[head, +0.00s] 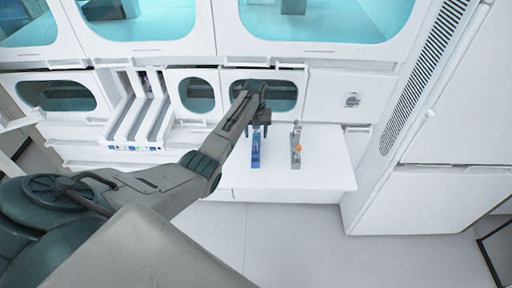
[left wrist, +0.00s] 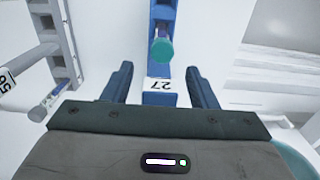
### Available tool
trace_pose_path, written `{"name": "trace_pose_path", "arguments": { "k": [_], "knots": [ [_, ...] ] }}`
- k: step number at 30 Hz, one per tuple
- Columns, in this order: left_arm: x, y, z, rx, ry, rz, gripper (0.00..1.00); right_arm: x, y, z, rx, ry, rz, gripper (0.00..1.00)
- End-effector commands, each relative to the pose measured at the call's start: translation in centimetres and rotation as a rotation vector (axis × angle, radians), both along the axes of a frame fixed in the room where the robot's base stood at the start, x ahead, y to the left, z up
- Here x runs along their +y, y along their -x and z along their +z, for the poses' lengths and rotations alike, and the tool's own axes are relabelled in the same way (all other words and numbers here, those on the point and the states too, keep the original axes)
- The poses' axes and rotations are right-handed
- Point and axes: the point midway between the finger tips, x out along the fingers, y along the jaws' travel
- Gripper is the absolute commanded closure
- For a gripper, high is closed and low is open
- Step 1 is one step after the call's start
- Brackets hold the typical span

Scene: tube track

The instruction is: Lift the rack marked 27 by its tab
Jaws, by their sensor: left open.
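The blue rack marked 27 (head: 256,158) stands on the white counter in the head view. In the left wrist view the rack (left wrist: 160,14) comes in from the top and holds a tube with a teal cap (left wrist: 161,50). Its white label with 27 (left wrist: 160,85) appears upside down, with the blue tab (left wrist: 160,99) just below it. My left gripper (head: 259,130) is open over the rack's far end. In the left wrist view its two blue fingers (left wrist: 161,88) stand on either side of the label and tab, with a gap on each side. My right gripper is not in view.
A grey rack (head: 296,150) with an orange-capped tube stands to the right on the white counter (head: 328,165). It also shows at left in the wrist view (left wrist: 52,30), with its own number label. White slotted holders (head: 140,112) stand left of my arm. The counter's right part is clear.

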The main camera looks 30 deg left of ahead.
Motion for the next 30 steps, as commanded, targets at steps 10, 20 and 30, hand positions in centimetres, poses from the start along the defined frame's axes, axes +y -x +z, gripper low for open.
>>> {"name": "trace_pose_path", "arguments": {
  "k": [10, 20, 30],
  "knots": [
    [0.0, 0.0, 0.0, 0.000, 0.000, 0.000, 1.00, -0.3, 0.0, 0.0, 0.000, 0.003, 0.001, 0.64],
    [0.0, -0.1, 0.3, -0.002, 0.000, 0.000, 1.00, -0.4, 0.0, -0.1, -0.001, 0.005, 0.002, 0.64],
    [0.0, -0.1, 2.9, -0.005, 0.000, 0.000, 1.00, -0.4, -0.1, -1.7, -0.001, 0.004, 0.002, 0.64]
  ]
}}
